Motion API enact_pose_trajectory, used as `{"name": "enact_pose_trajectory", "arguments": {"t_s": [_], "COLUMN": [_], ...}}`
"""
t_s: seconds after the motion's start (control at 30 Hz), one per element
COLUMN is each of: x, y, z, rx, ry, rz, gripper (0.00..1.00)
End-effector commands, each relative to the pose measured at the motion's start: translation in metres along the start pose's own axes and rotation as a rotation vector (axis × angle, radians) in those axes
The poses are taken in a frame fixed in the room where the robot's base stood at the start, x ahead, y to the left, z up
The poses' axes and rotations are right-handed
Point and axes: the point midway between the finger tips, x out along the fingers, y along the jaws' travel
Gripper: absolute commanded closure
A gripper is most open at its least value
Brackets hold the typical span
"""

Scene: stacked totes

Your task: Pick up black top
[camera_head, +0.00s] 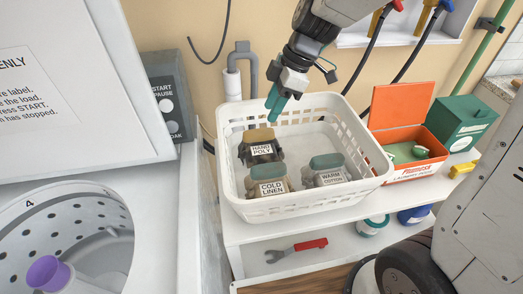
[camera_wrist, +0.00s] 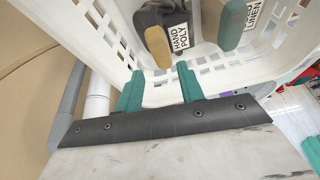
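The black top is most likely the folded black bundle (camera_head: 261,157) labelled HAND POLY, with a tan piece (camera_head: 261,136) on it. It sits at the back left inside the white basket (camera_head: 365,180). In the wrist view the black bundle (camera_wrist: 150,15) is at the top centre, partly cut off, with its tan piece (camera_wrist: 158,47) toward my gripper. My gripper (camera_head: 279,102) is above the basket's back rim, behind and above the bundle. In the wrist view its teal fingers (camera_wrist: 160,86) are apart with nothing held between them.
A COLD LINEN bundle (camera_head: 268,188) and a WARM COTTON bundle (camera_head: 327,177) share the basket. An orange box (camera_head: 415,155) and green box (camera_head: 460,122) stand at right. A washer with open drum (camera_head: 75,225) is at left. A wrench (camera_head: 296,250) lies on the lower shelf.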

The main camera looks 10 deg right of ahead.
Motion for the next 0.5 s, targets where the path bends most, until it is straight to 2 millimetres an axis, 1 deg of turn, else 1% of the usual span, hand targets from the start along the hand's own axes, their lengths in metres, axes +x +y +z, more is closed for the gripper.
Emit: {"name": "enact_pose_trajectory", "arguments": {"t_s": [0.1, 0.17, 0.37, 0.5], "x": [0.002, 0.006, 0.028, 0.047], "y": [0.001, 0.000, 0.000, -0.002], "z": [0.000, 0.000, 0.001, 0.003], "rx": [-0.076, -0.090, -0.091, -0.091], "ry": [0.000, 0.000, -0.001, -0.002], "rz": [0.005, 0.003, 0.003, 0.000], "gripper": [0.62, 0.62, 0.62, 0.62]}}
